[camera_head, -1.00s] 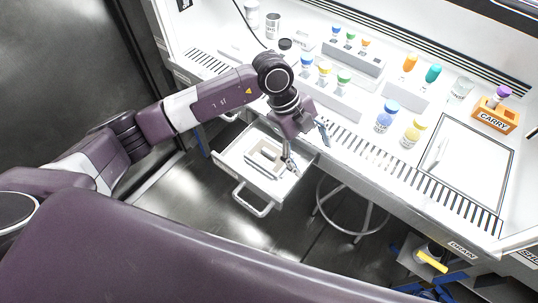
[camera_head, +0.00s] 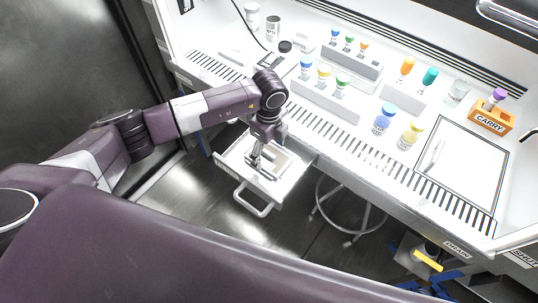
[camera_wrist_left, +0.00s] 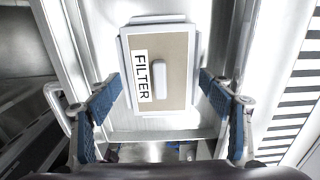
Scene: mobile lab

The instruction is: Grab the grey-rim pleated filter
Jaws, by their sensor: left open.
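The filter (camera_wrist_left: 177,92) lies in an open white drawer. In the left wrist view it is a flat tan panel with a light grey rim, a white label reading FILTER and a pale raised grip (camera_wrist_left: 159,75) in its middle. No pleats can be made out. My left gripper (camera_wrist_left: 161,84) is open, its two blue-padded fingers either side of the panel, apart from the grip. In the head view my left gripper (camera_head: 258,166) points down over the drawer and partly hides the filter (camera_head: 278,163). My right gripper is not in view.
The drawer (camera_head: 230,160) stands pulled out under the bench, its walls close around the filter. The bench front edge with a slotted grille (camera_head: 330,131) lies right of my arm.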

